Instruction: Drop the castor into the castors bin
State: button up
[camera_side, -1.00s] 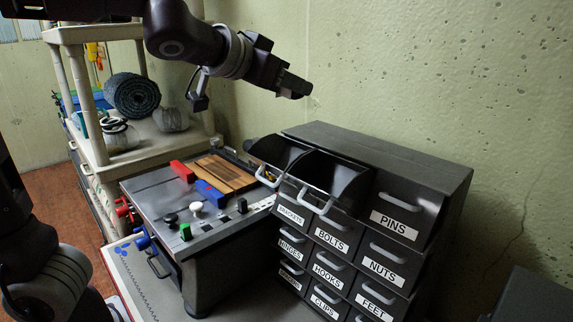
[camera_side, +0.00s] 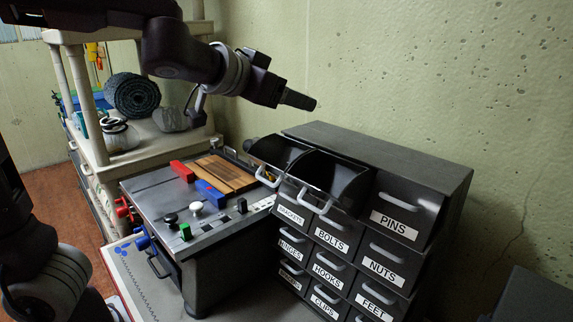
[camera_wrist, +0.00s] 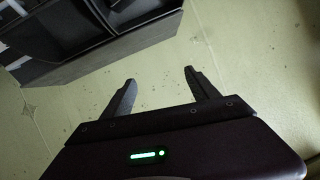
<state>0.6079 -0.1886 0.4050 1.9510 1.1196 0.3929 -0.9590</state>
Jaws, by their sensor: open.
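My gripper (camera_side: 299,99) hangs in the air above and behind the drawer cabinet, near the wall. In the wrist view my gripper (camera_wrist: 158,78) is open, with nothing between its fingers. Two bins are pulled out of the cabinet's top row: a left bin (camera_side: 277,151) and a middle bin (camera_side: 340,177). I cannot read a label on either, so I cannot tell which is the castors bin. I cannot make out a castor for certain in either view. The wrist view shows part of the open bins at top left.
The cabinet (camera_side: 400,158) has closed labelled drawers, including PINS, BOLTS and NUTS. Left of it is a workbench (camera_side: 150,187) with a wooden board (camera_side: 228,172), blocks and knobs. A shelf (camera_side: 150,150) holds a rolled mat (camera_side: 131,95). The wall is close behind the cabinet.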

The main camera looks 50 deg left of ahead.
jog(key=v, duration=0.6)
jog(key=shift+s, duration=0.2)
jog(key=shift+s, duration=0.1)
jog(key=s+d+f+g+h, duration=0.1)
jog(key=s+f+g, duration=0.6)
jog(key=s+f, duration=0.9)
jog(key=s+d, duration=0.1)
jog(key=s, duration=0.4)
jog(key=shift+d+f+n+g+h, duration=0.3)
jog(key=shift+d+f+g+h, duration=0.1)
